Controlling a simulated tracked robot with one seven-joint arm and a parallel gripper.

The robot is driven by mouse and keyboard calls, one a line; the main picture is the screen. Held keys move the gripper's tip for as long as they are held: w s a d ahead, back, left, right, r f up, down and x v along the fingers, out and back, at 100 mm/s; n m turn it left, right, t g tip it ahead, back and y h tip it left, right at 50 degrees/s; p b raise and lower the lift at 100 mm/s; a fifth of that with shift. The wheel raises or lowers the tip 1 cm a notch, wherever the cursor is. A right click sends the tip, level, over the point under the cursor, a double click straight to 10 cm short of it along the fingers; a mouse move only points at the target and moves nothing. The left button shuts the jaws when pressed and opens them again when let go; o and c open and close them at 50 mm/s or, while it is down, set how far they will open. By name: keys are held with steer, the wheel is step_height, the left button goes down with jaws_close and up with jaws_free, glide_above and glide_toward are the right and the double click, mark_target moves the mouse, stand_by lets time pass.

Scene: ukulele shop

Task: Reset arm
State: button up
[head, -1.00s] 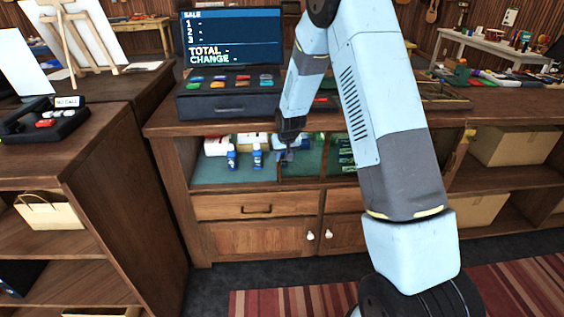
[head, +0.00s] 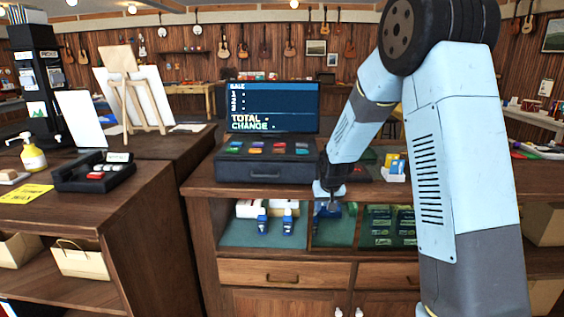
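My gripper (head: 328,207) points down at the front of the wooden counter (head: 204,188), before the middle open compartment below the countertop. It is small and dark here, and its fingers are hard to make out. A blue patch shows beside it; I cannot tell whether it is held or behind.
A register with screen (head: 274,108) and drawer box (head: 266,164) stands on the counter. Blue bottles (head: 288,222) stand in the left compartment, green packs (head: 381,228) in the right.

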steer(key=s+d+r, duration=0.3)
steer(key=s+r, duration=0.5)
steer(key=r, duration=0.1)
steer(key=s+d+r, duration=0.2)
steer(key=s+r, duration=0.7)
steer(key=s+d+r, duration=0.1)
steer(key=s+r, duration=0.1)
steer(key=s, duration=0.9)
steer(key=s+d+r+m, duration=0.1)
steer(key=s+r, duration=0.2)
steer(key=s, duration=0.7)
steer(key=shift+s+d+t+h, duration=0.3)
steer(key=shift+s+d+t, duration=0.05)
steer(key=shift+s+t, duration=0.05)
steer(key=shift+r, duration=0.1)
